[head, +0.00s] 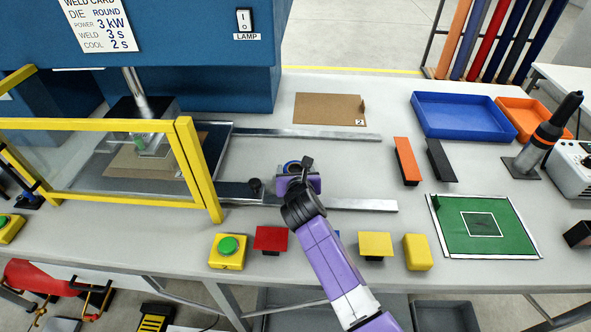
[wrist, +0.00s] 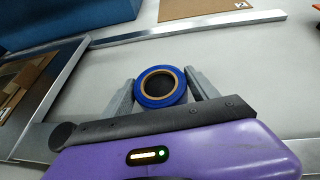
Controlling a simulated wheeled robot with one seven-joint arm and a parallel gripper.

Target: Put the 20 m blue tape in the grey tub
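A blue tape roll (head: 292,166) with a dark core stands out on the grey bench, between the two metal rails. In the wrist view the roll (wrist: 160,86) lies flat between my two grey fingers, its hole facing up. My gripper (wrist: 160,80) has one finger close on each side of the roll; I cannot tell if they press on it. No length marking is readable. In the head view my wrist hides part of the roll and fingers. A grey tub (head: 446,316) is below the bench's front edge, partly cut off by the picture.
A yellow-framed guard (head: 190,165) and the blue welder (head: 180,60) stand left. A blue tray (head: 462,113) and an orange tray (head: 522,112) are at the back right.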

